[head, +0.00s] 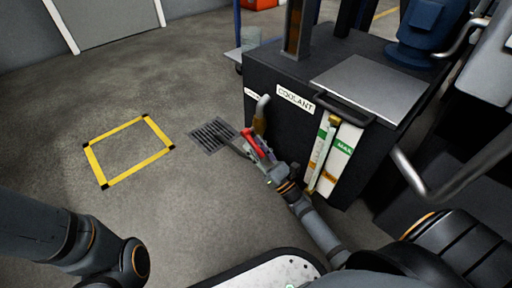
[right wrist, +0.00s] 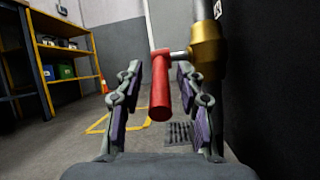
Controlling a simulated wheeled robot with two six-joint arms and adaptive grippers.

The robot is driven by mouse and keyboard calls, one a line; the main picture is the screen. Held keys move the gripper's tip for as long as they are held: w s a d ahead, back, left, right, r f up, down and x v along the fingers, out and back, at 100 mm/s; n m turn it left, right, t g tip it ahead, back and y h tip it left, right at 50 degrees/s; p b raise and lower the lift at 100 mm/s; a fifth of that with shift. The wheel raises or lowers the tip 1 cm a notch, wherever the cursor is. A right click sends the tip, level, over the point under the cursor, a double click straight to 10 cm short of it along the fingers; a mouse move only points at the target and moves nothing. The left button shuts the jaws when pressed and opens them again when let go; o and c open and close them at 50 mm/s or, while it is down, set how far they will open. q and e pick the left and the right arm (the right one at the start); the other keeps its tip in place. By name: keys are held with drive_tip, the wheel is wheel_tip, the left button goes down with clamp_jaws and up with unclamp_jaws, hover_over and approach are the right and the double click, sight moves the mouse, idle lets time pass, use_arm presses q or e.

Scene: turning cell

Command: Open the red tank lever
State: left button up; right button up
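The red lever (right wrist: 160,88) stands between the two open fingers of my right gripper (right wrist: 153,100) in the right wrist view. It joins a brass valve (right wrist: 207,48) on a grey pipe at its right. The fingers are apart, with a gap on each side of the lever. In the head view the lever (head: 254,142) shows at my right gripper (head: 246,146), in front of the dark coolant tank (head: 285,126). The brass valve is partly visible there below the bent pipe (head: 262,106). My left arm is at the lower left; its gripper is out of frame.
A floor drain grate (head: 213,134) lies beside the tank. A yellow-taped square (head: 92,162) marks bare floor to the left. A level gauge (head: 322,155) is on the tank front, close to my right arm. Shelves (right wrist: 62,52) stand farther off.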

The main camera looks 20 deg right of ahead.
drive_tip(key=v, duration=0.7)
drive_tip(key=shift+s+f, duration=0.15)
drive_tip(key=shift+s, duration=0.05)
drive_tip(key=shift+d, duration=0.1)
